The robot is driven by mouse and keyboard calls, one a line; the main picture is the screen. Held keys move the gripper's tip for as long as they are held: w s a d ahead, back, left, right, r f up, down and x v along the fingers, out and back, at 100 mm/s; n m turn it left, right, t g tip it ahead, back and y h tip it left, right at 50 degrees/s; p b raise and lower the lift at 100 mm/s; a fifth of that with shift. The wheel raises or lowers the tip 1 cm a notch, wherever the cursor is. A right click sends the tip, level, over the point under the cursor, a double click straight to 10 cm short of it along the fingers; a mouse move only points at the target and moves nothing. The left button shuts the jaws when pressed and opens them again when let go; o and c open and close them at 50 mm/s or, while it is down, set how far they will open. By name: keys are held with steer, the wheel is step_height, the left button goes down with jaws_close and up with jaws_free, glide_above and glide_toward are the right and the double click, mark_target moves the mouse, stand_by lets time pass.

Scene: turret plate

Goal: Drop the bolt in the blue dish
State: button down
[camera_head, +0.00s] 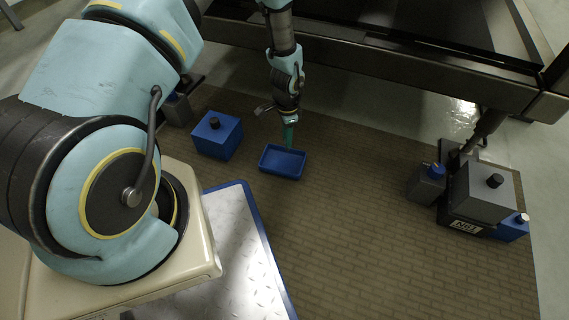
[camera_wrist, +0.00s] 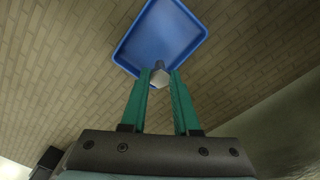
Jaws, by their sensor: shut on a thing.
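The blue dish (camera_head: 283,163) is a shallow square tray lying on the brick-patterned floor in the head view. It also shows in the wrist view (camera_wrist: 160,25), just beyond my fingertips. My gripper (camera_head: 288,138) points down over the dish's far edge in the head view. In the wrist view my gripper (camera_wrist: 161,80) has two green fingers shut on the bolt (camera_wrist: 159,77), whose pale hexagonal head shows between the tips. In the wrist view the bolt lies in front of the dish's near corner. The bolt is too small to make out in the head view.
A blue block with a black knob (camera_head: 217,136) stands left of the dish. Grey and blue blocks (camera_head: 482,196) stand at the right by a dark table frame (camera_head: 400,62). A metal tread plate (camera_head: 240,250) lies in front. The floor right of the dish is clear.

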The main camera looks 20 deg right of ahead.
mark_target(287, 150)
steer(key=shift+f+b, duration=2.25)
steer(key=shift+f, duration=0.45)
steer(key=c, duration=0.6)
jaws_free()
step_height(287, 150, up, 11)
steer(key=p, duration=0.5)
